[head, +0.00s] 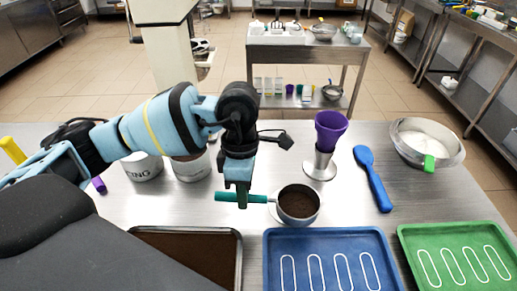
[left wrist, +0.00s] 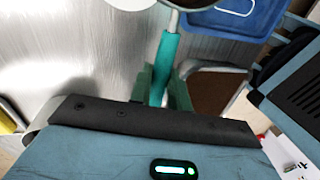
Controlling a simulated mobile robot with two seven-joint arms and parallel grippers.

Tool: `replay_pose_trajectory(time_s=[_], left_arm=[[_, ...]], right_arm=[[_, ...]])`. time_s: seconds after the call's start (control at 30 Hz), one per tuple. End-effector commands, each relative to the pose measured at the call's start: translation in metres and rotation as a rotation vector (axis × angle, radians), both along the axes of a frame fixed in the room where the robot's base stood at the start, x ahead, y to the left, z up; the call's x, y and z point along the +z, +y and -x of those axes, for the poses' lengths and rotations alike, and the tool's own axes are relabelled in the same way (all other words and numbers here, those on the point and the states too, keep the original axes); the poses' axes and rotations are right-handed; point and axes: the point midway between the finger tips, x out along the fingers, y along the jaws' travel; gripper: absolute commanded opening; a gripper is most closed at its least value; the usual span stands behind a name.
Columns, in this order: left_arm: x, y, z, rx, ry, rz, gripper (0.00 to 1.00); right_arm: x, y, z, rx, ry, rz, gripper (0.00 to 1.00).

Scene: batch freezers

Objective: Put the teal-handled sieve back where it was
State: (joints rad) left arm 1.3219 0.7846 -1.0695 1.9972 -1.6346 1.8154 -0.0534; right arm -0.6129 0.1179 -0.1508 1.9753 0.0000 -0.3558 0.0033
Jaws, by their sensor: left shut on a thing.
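The teal-handled sieve (head: 298,203) is at the middle of the near steel table, its round metal bowl holding dark brown powder. Its teal handle (head: 258,198) points left. My left gripper (head: 243,200) comes down from above and is shut on the handle. In the left wrist view the teal handle (left wrist: 166,58) runs between the two green fingers of my left gripper (left wrist: 163,85), and only the edge of the bowl shows at the top. I cannot tell whether the bowl touches the table. My right gripper is not in view.
A dark-filled tray (head: 236,262), a blue tray (head: 272,240) and a green tray (head: 410,232) line the front. Tubs (head: 146,169) stand behind left.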

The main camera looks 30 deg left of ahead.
Motion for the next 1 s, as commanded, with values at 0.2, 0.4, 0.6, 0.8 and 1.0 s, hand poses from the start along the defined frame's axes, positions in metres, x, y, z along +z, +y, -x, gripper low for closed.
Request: replay_pose_trajectory(time_s=[0.2, 0.4, 0.6, 0.8, 1.0], left_arm=[[-0.007, 0.004, -0.002, 0.440, 0.003, 0.004, 0.00], [-0.008, 0.008, -0.005, 0.729, -0.003, 0.006, 0.00], [-0.007, 0.010, -0.006, 0.853, -0.005, 0.006, 0.00], [-0.006, 0.011, -0.008, 0.865, -0.006, 0.007, 0.00], [-0.008, 0.034, -0.030, 0.870, -0.005, 0.006, 0.00]], right_arm=[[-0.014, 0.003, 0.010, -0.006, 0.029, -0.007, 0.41], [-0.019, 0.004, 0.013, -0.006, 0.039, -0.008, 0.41], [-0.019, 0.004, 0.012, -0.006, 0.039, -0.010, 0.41], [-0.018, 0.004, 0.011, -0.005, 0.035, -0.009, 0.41], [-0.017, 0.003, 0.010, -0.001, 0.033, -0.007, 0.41]])
